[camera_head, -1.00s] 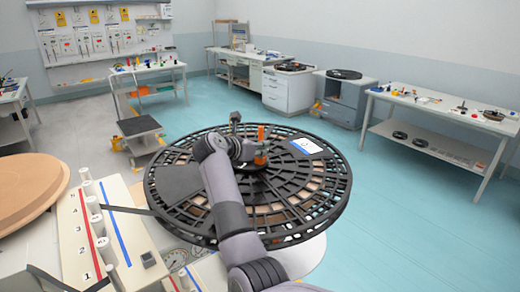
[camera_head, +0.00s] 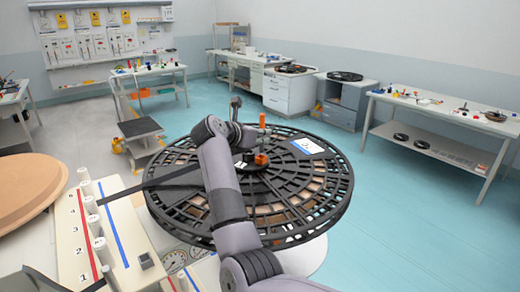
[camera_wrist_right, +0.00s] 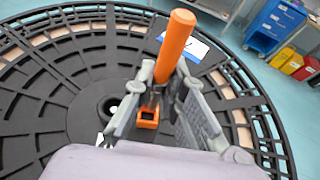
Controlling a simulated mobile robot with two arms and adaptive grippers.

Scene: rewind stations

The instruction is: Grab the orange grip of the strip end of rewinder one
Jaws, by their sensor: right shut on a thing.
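An upright orange grip (camera_head: 262,120) stands over the middle of the large black reel (camera_head: 325,200). In the right wrist view the orange grip (camera_wrist_right: 175,45) stands between the grey fingers of my right gripper (camera_wrist_right: 160,95), which are shut on its lower part. In the head view my right gripper (camera_head: 257,141) is partly hidden by its own arm. A black strip (camera_head: 150,185) runs from the white numbered station (camera_head: 115,245) over the reel and passes behind my arm. A small orange square piece (camera_wrist_right: 147,119) sits below the fingers near the reel's hub (camera_wrist_right: 112,107). My left gripper is out of view.
A white label (camera_head: 307,146) lies on the reel. A brown disc (camera_head: 30,190) is at the far left, beside the station's pegs. Worktables (camera_head: 430,100) stand along the right and back walls. The teal floor right of the reel is clear.

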